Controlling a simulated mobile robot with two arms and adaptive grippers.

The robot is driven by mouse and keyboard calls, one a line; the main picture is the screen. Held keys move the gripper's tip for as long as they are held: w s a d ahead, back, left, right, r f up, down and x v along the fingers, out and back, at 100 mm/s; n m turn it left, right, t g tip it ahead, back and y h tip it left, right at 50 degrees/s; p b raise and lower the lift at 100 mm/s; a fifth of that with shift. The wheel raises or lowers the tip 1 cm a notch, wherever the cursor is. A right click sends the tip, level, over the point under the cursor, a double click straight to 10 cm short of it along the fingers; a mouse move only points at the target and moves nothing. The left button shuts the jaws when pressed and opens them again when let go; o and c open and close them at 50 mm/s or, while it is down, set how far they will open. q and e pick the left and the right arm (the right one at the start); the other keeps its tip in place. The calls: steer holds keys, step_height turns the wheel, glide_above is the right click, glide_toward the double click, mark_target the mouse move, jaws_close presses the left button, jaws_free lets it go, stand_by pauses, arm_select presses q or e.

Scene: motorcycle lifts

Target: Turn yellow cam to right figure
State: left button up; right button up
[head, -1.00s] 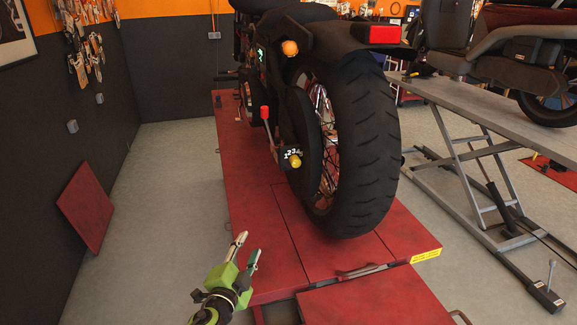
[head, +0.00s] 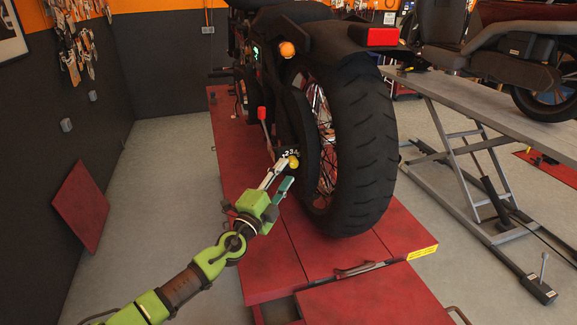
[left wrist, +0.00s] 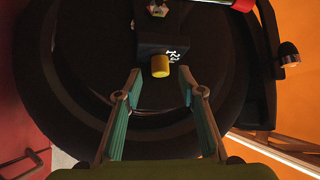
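The yellow cam (head: 294,162) is a small yellow knob on a black part with white figures, beside the motorcycle's rear wheel (head: 366,150). It also shows in the left wrist view (left wrist: 160,66), with white figures (left wrist: 173,55) next to it. I cannot tell which figure it is set to. My left gripper (head: 282,176) reaches up to the cam. In the left wrist view its two fingers (left wrist: 161,84) stand apart, with the cam ahead between their tips and nothing clasped. The fingers partly cover the black part in the head view. My right gripper is not in view.
The motorcycle stands on a red lift (head: 230,150). A red-tipped lever (head: 262,114) is just left of and above the cam. A grey lift (head: 480,105) with another motorcycle stands at right.

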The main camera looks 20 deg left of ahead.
mark_target(293, 162)
arm_select(q)
steer(key=x, duration=0.3)
steer(key=shift+w, duration=0.15)
steer(key=shift+d, duration=0.1)
jaws_close()
steer(key=shift+r, duration=0.1)
